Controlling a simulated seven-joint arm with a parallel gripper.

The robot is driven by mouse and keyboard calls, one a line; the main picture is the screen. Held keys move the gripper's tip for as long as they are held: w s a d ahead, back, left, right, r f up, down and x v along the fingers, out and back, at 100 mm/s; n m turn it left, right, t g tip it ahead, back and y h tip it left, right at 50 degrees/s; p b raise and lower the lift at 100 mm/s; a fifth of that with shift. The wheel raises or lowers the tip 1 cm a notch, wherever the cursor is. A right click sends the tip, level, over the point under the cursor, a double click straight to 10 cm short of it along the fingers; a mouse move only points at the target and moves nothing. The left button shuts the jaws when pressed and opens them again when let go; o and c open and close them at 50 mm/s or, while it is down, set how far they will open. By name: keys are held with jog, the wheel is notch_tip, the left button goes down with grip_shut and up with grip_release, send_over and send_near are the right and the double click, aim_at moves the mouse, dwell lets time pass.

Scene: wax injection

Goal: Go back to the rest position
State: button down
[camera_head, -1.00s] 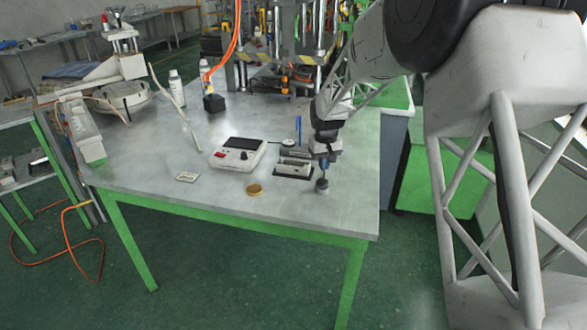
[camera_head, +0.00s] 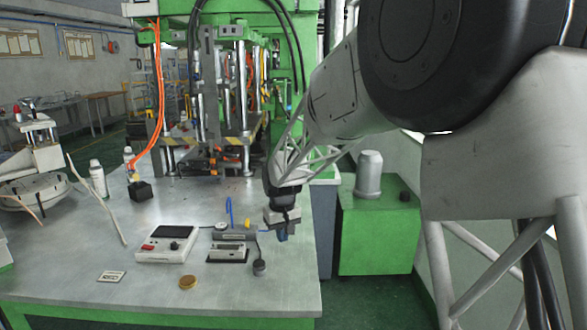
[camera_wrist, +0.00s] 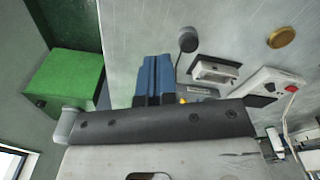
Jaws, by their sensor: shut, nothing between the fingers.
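My gripper (camera_head: 282,235) is above the right edge of the grey table (camera_head: 90,290), with its fingers pointing down. In the wrist view its blue fingers (camera_wrist: 153,78) are together, with nothing between them. A small dark round-topped piece (camera_head: 259,267) stands on the table just left of and below my gripper; it also shows in the wrist view (camera_wrist: 188,40), apart from the fingers. A metal block in a dark base (camera_head: 228,252) lies left of that piece.
A white control box (camera_head: 168,245), a gold disc (camera_head: 187,282) and a small card (camera_head: 111,276) lie on the table. The green press (camera_head: 225,100) stands behind. A green cabinet with a grey cylinder (camera_head: 369,172) is at the right, beyond the table edge.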

jog(key=s+d+r+m, duration=0.1)
jog(key=s+d+r, duration=0.6)
jog(key=s+d, duration=0.3)
jog(key=s+d+m, duration=0.1)
jog(key=s+d, duration=0.3)
jog(key=s, duration=0.7)
jog(key=s+d+r+m+t, duration=0.1)
jog(key=s+d, duration=0.3)
jog(key=s, duration=0.7)
jog(key=s+d+m+t, duration=0.1)
jog(key=s+d, duration=0.3)
jog(key=s, duration=0.7)
jog(key=shift+r+m, duration=0.25)
jog(key=shift+m, duration=0.25)
